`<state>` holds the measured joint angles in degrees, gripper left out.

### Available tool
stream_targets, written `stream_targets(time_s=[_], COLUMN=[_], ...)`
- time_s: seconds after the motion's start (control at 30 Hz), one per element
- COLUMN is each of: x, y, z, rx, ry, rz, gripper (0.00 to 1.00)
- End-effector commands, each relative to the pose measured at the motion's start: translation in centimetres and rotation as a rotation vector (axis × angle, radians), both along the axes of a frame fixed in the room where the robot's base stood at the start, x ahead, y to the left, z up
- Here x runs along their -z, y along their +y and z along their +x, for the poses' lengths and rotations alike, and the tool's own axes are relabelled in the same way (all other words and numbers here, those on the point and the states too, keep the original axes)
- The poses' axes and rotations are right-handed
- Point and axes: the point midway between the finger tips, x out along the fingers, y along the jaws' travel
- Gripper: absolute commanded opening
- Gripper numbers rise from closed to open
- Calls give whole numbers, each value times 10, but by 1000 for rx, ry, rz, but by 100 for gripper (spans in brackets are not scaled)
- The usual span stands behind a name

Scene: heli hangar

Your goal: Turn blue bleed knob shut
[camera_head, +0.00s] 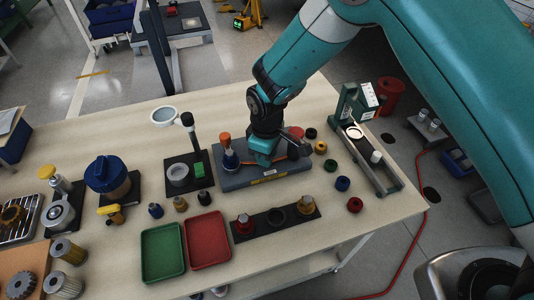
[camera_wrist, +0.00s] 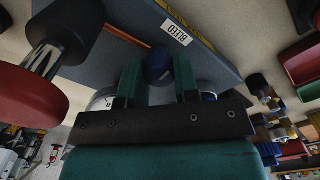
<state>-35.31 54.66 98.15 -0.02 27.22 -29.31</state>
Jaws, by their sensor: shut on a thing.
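The blue bleed knob (camera_wrist: 158,62) is between the two green fingers of my gripper (camera_wrist: 158,80) in the wrist view. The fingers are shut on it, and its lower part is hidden. A white BLEED label (camera_wrist: 176,32) is on the grey block (camera_wrist: 90,72) beside the knob. In the head view my gripper (camera_head: 264,158) points down onto the grey block (camera_head: 265,180) on the table. There the gripper hides the blue knob. I cannot tell how far the knob is turned.
A green tray (camera_head: 162,252) and a red tray (camera_head: 207,240) lie in front. A dark strip with several fittings (camera_head: 276,217) lies nearer the front edge. Small coloured rings (camera_head: 342,184) lie to the right.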

Motion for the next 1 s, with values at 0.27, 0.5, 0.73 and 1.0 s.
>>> stream_targets(time_s=[0.27, 0.5, 0.73, 1.0], x=[-1, -1, -1, 0], y=[0, 0, 0, 0], z=[0, 0, 1, 0], rx=[70, 81, 80, 79], ry=[0, -1, -1, -1], rz=[-1, 0, 0, 0], gripper=[5, 5, 31, 55])
